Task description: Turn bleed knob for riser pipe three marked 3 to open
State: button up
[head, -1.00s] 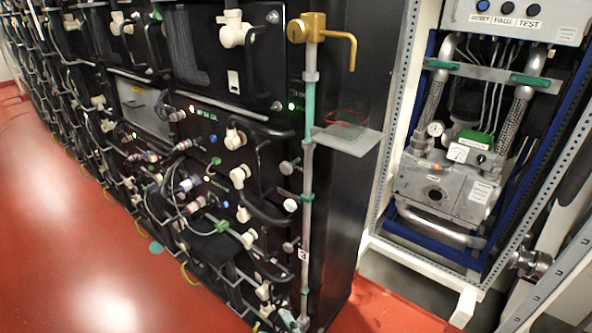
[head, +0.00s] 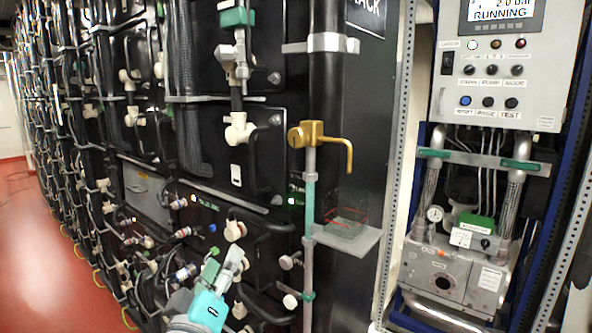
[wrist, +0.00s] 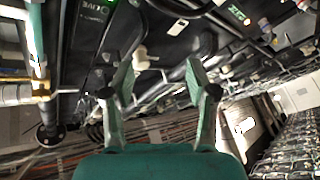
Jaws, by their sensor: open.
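A thin grey riser pipe (head: 309,262) with teal bands runs down the right edge of the black battery rack. A brass valve with a bent handle (head: 325,140) sits at its top. Pale round knobs (head: 287,262) stick out just left of the pipe; I cannot tell which is the bleed knob, and no mark 3 is readable now. My gripper (head: 230,262) is at the rack's front, left of the pipe. In the wrist view my gripper (wrist: 161,82) is open and empty, with a white fitting (wrist: 141,57) beyond its fingers. The pipe (wrist: 38,50) shows at that view's left.
A small grey shelf (head: 345,235) juts out right of the pipe. Pale valves and cables crowd the rack front (head: 180,270). A control cabinet (head: 510,70) stands on the right, above a pump unit (head: 455,275). Red floor (head: 50,270) is clear at left.

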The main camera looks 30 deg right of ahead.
jog(key=s+r+m+g+h, duration=0.3)
jog(key=r+m+g, duration=0.25)
jog(key=r, duration=0.75)
jog(key=m+g, duration=0.4)
jog(key=m, duration=0.2)
send_near(294, 139)
jog(key=x, duration=1)
jog(key=shift+d, duration=0.2)
grip_shut()
